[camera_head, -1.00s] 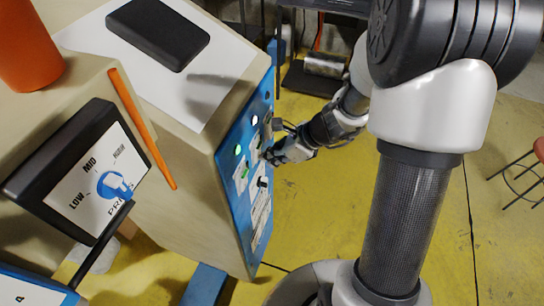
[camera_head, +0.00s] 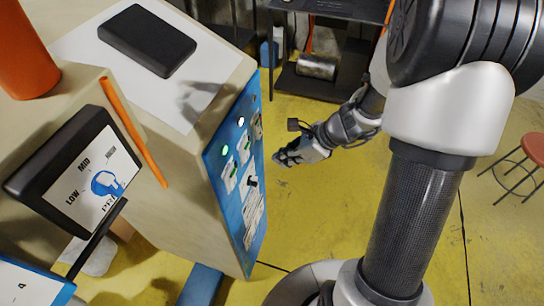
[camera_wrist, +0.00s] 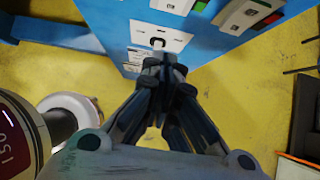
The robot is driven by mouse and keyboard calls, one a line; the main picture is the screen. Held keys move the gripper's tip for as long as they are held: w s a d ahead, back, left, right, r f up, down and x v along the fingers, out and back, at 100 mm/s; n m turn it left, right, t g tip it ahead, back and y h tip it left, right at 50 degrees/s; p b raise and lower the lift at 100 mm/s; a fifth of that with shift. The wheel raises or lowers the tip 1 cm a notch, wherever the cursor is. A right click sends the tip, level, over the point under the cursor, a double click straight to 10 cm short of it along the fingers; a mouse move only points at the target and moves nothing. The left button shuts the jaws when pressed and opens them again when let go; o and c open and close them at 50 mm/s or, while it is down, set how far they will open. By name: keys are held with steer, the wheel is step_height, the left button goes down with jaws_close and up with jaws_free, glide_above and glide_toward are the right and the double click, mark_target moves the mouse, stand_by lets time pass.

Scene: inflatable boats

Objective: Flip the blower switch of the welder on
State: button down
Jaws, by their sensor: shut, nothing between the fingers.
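The welder's blue control panel (camera_head: 235,185) stands on the side of a beige cabinet in the head view. It carries several small switch plates, a black knob (camera_head: 252,182), a lit green lamp (camera_head: 225,150) and a lit white lamp (camera_head: 241,121). My gripper (camera_head: 279,158) is shut and empty, a short gap to the right of the panel. The labels are too small to read, so I cannot tell which is the blower switch.
A black box (camera_head: 147,39) lies on the cabinet top (camera_head: 85,45). A red stool (camera_head: 530,150) stands at right. The yellow floor (camera_head: 330,215) beside the panel is clear.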

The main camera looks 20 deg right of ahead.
steer(key=p+v, duration=0.1)
steer(key=v, duration=0.5)
steer(key=shift+s+d+f+p, duration=0.25)
steer(key=shift+d+f+p, duration=0.05)
steer(key=shift+d+p, duration=0.15)
steer(key=s+a+r+n+h, duration=0.3)
steer(key=s+r+n, duration=0.5)
steer(key=n, duration=0.4)
steer(key=s+a+r+n+h, duration=0.3)
steer(key=s+a+r+n, duration=0.2)
steer(key=n, duration=0.8)
steer(key=s+r, duration=0.3)
steer(key=s, duration=0.1)
steer(key=shift+a, duration=0.1)
